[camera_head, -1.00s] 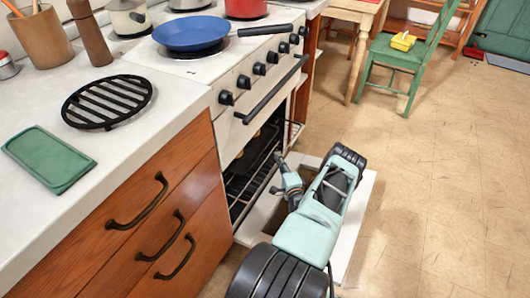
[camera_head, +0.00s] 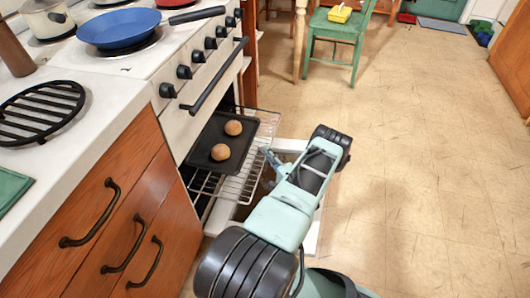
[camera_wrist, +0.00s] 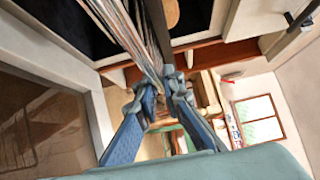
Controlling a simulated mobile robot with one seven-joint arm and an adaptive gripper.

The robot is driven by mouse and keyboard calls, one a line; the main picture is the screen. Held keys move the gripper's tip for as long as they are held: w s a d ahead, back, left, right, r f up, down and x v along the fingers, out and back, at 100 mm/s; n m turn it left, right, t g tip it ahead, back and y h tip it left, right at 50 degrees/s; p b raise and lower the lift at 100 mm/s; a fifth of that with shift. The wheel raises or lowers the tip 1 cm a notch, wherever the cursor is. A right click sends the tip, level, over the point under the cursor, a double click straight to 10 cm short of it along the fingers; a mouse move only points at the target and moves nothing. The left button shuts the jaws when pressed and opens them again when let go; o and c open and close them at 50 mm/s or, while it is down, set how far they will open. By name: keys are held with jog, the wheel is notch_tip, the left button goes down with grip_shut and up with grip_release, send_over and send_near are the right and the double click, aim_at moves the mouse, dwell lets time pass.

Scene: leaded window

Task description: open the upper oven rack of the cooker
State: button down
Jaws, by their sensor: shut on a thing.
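The cooker (camera_head: 184,120) is white with black knobs, and its oven door (camera_head: 311,233) is folded down and open. The upper oven rack (camera_head: 233,188), of thin wire, juts out of the oven well past the cooker's front. A dark baking tray (camera_head: 205,140) with two round buns (camera_head: 233,128) lies on it. My gripper (camera_head: 266,160) is at the rack's front edge. In the wrist view, the fingers of my gripper (camera_wrist: 164,92) are closed on the front of the wire rack (camera_wrist: 132,32). My arm hides part of the open door.
A blue pan (camera_head: 118,30) sits on the cooktop above. The oven handle bar (camera_head: 216,76) crosses the cooker front above the rack. Wooden drawers (camera_head: 105,215) with dark handles stand to the left. Open floor (camera_head: 420,150) lies to the right; a green chair (camera_head: 336,40) stands farther back.

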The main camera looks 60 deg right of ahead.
jog(key=shift+a+f, duration=0.1)
jog(key=c, duration=2)
grip_release()
jog(key=shift+c, duration=0.2)
jog(key=v, duration=1.2)
